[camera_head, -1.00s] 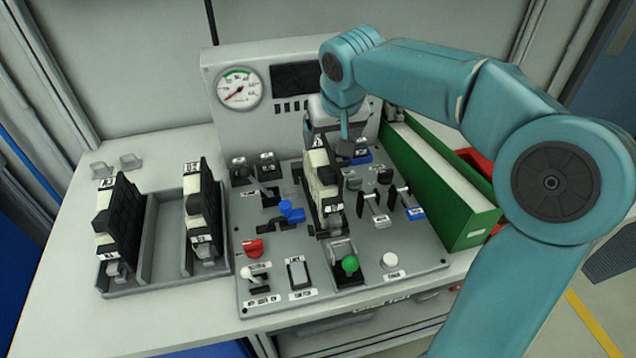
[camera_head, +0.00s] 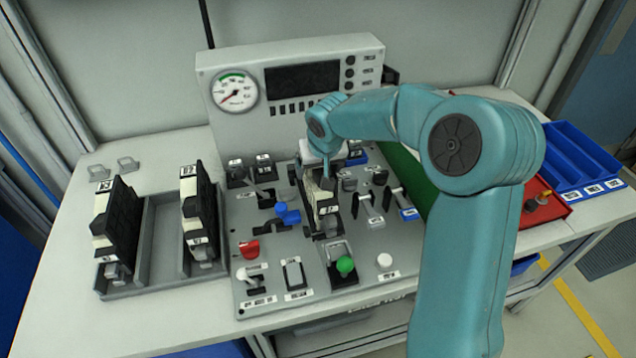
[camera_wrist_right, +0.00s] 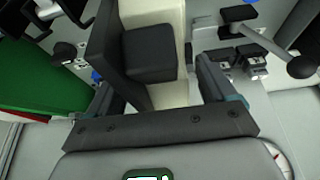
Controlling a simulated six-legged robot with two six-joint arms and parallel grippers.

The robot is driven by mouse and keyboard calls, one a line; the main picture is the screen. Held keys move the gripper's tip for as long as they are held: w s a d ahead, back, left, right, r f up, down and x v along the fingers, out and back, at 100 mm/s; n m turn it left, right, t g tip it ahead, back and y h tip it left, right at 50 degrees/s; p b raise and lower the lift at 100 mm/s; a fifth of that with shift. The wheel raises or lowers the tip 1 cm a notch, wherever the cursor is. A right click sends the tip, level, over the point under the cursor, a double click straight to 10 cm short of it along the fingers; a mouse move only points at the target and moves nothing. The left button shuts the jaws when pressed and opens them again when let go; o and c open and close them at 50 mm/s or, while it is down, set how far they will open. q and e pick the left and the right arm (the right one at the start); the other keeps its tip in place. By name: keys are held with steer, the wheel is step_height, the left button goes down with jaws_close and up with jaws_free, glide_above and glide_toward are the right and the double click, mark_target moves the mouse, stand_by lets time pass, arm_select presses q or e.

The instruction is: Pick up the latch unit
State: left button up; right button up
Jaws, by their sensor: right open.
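A cream and black latch unit (camera_head: 327,215) stands upright in the middle of the grey control panel. My right gripper (camera_head: 327,172) is at its upper part, coming down from above and behind, and hides some of it. In the right wrist view, the open fingers of my right gripper (camera_wrist_right: 162,80) lie on either side of the unit's black and cream body (camera_wrist_right: 150,52). I cannot tell whether either finger touches it. Two similar cream and black units, one at the far left (camera_head: 117,225) and one nearer the panel (camera_head: 200,212), stand in a grey tray (camera_head: 160,245). My left gripper is not in view.
Levers, a blue handle (camera_head: 288,214), a red knob (camera_head: 249,249) and a green knob (camera_head: 345,265) crowd the panel around the unit. A gauge console (camera_head: 290,90) stands behind. A green bin (camera_head: 405,165), red tray (camera_head: 548,208) and blue bins (camera_head: 590,160) lie to the right.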

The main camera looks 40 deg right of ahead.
steer(key=shift+w+a, duration=0.1)
steer(key=shift+w, duration=0.05)
steer(key=c, duration=0.5)
jaws_close()
steer(key=shift+r, duration=0.15)
step_height(320, 180, up, 20)
steer(key=p, duration=0.1)
stand_by(0.4)
